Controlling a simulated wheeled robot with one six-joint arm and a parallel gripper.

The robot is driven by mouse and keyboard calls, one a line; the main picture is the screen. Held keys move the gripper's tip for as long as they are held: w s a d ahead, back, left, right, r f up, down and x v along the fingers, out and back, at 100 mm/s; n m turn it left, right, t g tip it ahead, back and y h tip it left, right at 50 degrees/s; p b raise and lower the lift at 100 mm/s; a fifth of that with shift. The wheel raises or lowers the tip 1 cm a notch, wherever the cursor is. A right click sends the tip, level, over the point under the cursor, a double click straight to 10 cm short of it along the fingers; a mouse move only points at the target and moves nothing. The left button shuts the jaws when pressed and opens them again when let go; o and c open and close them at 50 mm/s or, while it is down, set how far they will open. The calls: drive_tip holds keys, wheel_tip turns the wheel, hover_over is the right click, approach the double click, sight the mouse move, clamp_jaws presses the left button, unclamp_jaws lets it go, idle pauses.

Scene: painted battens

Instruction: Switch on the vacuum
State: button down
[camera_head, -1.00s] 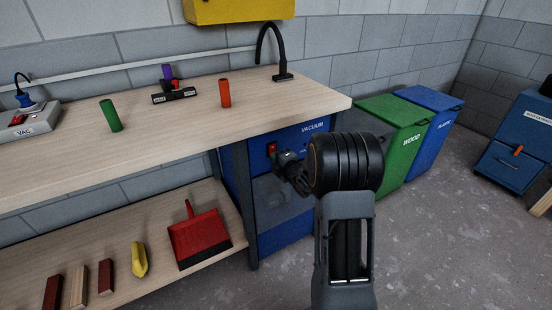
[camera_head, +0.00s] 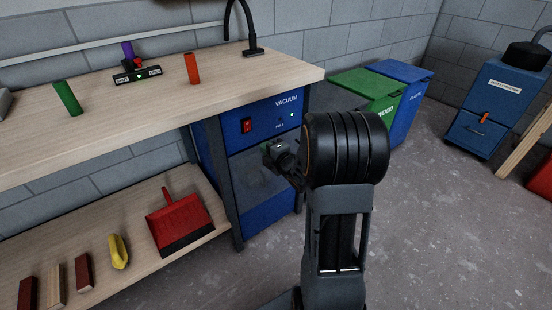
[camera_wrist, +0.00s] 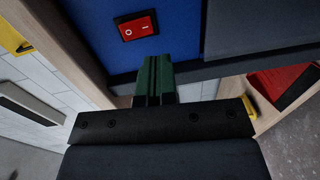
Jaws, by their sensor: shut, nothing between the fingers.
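The vacuum (camera_head: 270,207) is a blue cabinet under the workbench, with a "VACUUM" label and a dark lower front. In the wrist view, the switch (camera_wrist: 136,26) is marked O and I; I cannot tell which side is pressed in. My gripper (camera_head: 267,147) is shut and empty in front of the cabinet, below and right of the switch. Its green fingers (camera_wrist: 154,68) point at the blue panel, apart from the switch in the wrist view.
The workbench top (camera_head: 110,120) overhangs the vacuum, with a leg (camera_head: 226,190) at its left. A red dustpan (camera_head: 180,225) lies on the lower shelf. Green (camera_head: 365,92) and blue (camera_head: 412,95) bins stand to the right. Floor (camera_head: 440,220) is open at right.

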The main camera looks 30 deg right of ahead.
drive_tip(key=s, duration=0.5)
drive_tip(key=shift+d+f, duration=0.2)
drive_tip(key=shift+f, duration=0.1)
wheel_tip(320, 180, up, 11)
drive_tip(key=a+m+g+h+p, duration=0.1)
drive_tip(key=m+g+h+p, duration=0.2)
drive_tip(key=m+p, duration=0.5)
drive_tip(key=s+a+r+m+g+p, duration=0.5)
drive_tip(key=s+a+r+p, duration=0.1)
drive_tip(key=s+r+p, duration=0.3)
drive_tip(key=s+a+r+m+g+y+p, duration=0.1)
drive_tip(key=s+a+r+m+g+p, duration=0.4)
drive_tip(key=s+r+p, duration=0.4)
drive_tip(key=shift+a+r+m+p, duration=0.4)
drive_tip(key=shift+a+m, duration=0.2)
drive_tip(key=shift+a, duration=0.35)
